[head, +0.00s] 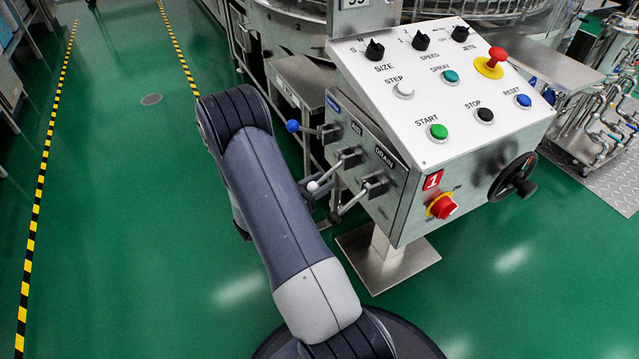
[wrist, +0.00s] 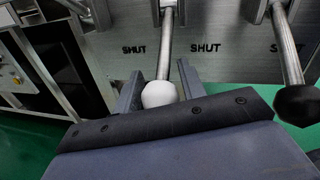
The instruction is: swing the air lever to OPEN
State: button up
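The air lever is the middle of three on the side of the control box, with a white knob (head: 313,186) under the AIR label. In the wrist view its rod comes down from the panel to the white knob (wrist: 159,94). My gripper (wrist: 160,88) has a finger on each side of the knob, close against it, and appears shut on it. The knob's lower edge is hidden by my gripper body. A SHUT label (wrist: 205,48) is readable on the panel beside the rod; no OPEN label is readable. In the head view my arm hides most of my gripper.
The blue-knobbed lever (head: 293,126) is to the left, and the black-knobbed drain lever (head: 335,217) is close on the right; its knob (wrist: 297,105) also shows in the wrist view. The control box (head: 455,130) carries buttons and a handwheel (head: 513,177). Green floor is clear at left.

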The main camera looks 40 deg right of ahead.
grip_shut()
jog(key=shift+r, duration=0.1)
